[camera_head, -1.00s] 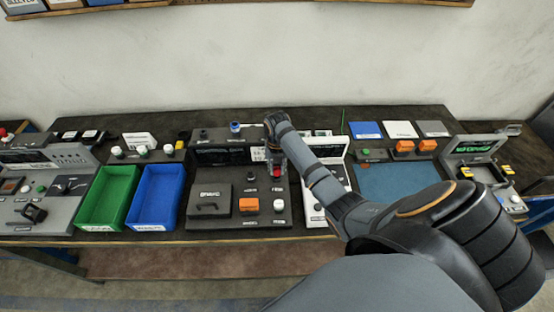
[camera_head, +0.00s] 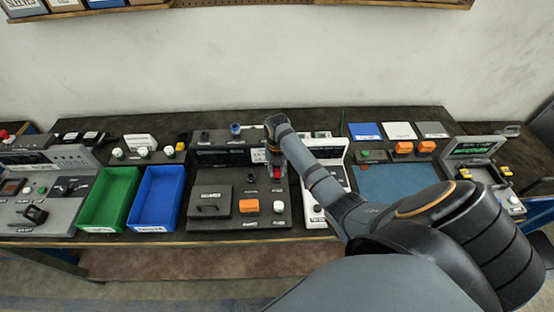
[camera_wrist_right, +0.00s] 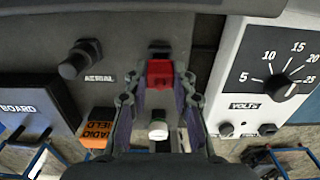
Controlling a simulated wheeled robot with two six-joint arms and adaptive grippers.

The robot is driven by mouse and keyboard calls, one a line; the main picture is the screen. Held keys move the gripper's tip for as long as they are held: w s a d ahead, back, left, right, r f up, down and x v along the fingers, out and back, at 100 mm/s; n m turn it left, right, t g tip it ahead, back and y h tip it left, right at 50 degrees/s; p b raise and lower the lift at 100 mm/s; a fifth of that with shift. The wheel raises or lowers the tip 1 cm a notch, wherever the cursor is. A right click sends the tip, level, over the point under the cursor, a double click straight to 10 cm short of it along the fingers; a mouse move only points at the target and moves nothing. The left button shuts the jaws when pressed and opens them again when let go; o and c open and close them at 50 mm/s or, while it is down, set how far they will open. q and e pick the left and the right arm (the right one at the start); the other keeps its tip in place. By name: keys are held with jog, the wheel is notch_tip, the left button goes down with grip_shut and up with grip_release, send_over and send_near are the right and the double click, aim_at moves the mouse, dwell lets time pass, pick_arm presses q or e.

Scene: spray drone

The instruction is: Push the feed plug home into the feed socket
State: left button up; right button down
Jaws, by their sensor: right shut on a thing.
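A red plug (camera_wrist_right: 160,73) sits between the fingertips of my right gripper (camera_wrist_right: 160,86) in the right wrist view; the gripper is shut on it. In the head view the red plug (camera_head: 276,172) shows under the end of my right arm, over the right part of the dark console (camera_head: 235,175). A small dark fitting (camera_wrist_right: 159,46) lies just beyond the plug in the wrist view. I cannot clearly make out the feed socket or how deep the plug sits. My left gripper is not in view.
A black knob (camera_wrist_right: 75,66) marked AERIAL stands left of the plug. A white-capped knob (camera_wrist_right: 158,130) lies between the fingers' lower parts. A white volts meter (camera_wrist_right: 270,75) stands close on the right. Green (camera_head: 108,200) and blue (camera_head: 155,198) trays lie left of the console.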

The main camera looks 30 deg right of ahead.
dwell(0.4)
jog(key=shift+p, duration=0.4)
jog(key=shift+f+b, duration=0.85)
jog(key=shift+f, duration=0.45)
jog(key=c, duration=1)
grip_release()
jog(key=shift+c, duration=0.2)
jog(key=shift+r, duration=0.1)
